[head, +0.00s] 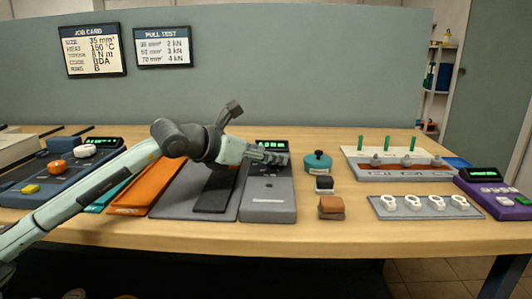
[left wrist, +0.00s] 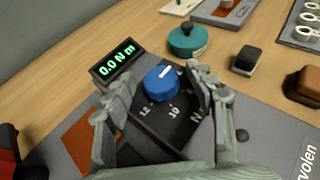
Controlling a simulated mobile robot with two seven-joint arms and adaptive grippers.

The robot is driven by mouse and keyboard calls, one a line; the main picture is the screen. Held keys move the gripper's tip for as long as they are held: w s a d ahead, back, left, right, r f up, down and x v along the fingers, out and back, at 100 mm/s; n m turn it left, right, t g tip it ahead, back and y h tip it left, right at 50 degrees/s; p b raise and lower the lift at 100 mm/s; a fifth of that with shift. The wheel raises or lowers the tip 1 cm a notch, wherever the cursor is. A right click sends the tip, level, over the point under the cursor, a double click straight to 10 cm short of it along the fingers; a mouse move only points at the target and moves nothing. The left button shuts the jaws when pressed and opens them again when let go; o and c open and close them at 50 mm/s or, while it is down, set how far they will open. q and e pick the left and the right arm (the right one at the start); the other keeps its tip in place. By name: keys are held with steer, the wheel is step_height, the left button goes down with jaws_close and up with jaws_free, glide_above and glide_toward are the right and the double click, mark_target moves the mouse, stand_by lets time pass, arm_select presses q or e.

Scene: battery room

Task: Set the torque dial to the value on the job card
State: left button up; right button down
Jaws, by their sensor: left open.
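The job card (head: 92,50) hangs on the back panel at the left; its torque line appears to read 8 N m. The torque dial (left wrist: 161,83) is a round blue knob with a white pointer mark, on a dark plate; the numbers 12 and 10 show beside it. The display (left wrist: 118,62) behind it reads 0.0 Nm; it also shows green in the head view (head: 271,145). My left gripper (head: 272,155) is over the grey torque unit (head: 268,206). In the left wrist view its open fingers (left wrist: 158,78) stand either side of the dial; contact cannot be told.
A teal round container (head: 317,163), a black block (head: 324,184) and a brown block (head: 331,208) stand to the right. Beyond are a rack with green pegs (head: 400,160), a plate with white rings (head: 425,206) and a purple unit (head: 490,192). An orange tray (head: 150,190) lies left.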

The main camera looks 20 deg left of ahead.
arm_select(q)
steer(key=shift+c, duration=0.2)
steer(key=c, duration=1.1)
steer(key=shift+c, duration=0.2)
